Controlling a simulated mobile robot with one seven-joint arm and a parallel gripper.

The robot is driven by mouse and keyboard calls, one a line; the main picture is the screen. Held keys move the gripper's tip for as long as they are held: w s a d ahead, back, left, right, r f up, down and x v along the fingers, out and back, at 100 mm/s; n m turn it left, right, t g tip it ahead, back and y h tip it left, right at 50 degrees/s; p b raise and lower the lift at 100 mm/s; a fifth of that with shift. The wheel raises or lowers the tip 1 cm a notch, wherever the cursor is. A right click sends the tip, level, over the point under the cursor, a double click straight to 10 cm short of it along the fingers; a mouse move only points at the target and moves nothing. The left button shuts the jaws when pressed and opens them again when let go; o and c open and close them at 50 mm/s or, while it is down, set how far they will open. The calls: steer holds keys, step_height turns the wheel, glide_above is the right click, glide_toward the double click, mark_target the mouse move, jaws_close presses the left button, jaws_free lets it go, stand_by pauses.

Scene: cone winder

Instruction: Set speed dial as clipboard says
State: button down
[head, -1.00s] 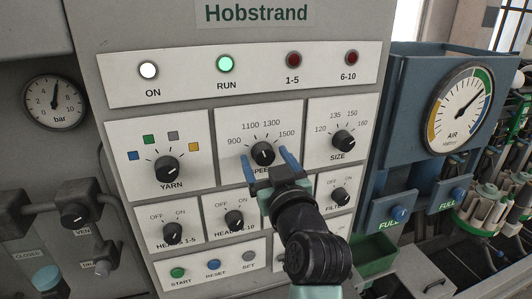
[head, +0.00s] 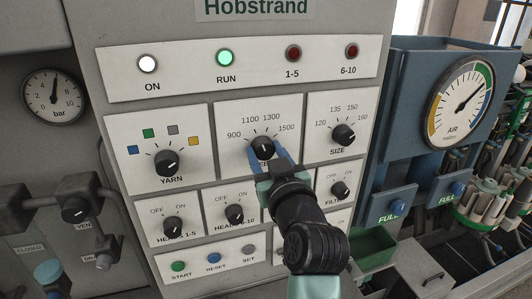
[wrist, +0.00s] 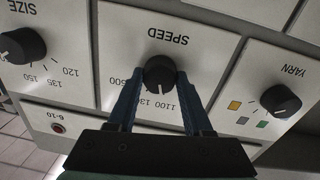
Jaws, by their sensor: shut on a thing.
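The black speed dial (head: 262,147) sits in the middle of its white panel, with 900, 1100, 1300 and 1500 around its top. It also shows upside down in the wrist view (wrist: 159,72). Its white mark appears to point between 1100 and 1300. My gripper (head: 266,153) has its two blue fingers on either side of this knob and is shut on it. In the wrist view the fingertips (wrist: 159,78) touch the knob's sides. The fingers partly hide the SPEED label in the head view. No clipboard is in view.
The yarn dial (head: 166,163) is to the left and the size dial (head: 343,135) to the right. Smaller switches, such as the heads 6-10 switch (head: 234,215), are below. A blue air gauge box (head: 411,70) stands at the right.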

steer(key=shift+m, duration=0.3)
steer(key=m+p, duration=0.1)
steer(key=m, duration=0.2)
steer(key=shift+r, duration=0.1)
steer(key=shift+m+p, duration=0.6)
steer(key=shift+m, duration=1.4)
steer(key=shift+c, duration=1.6)
jaws_free()
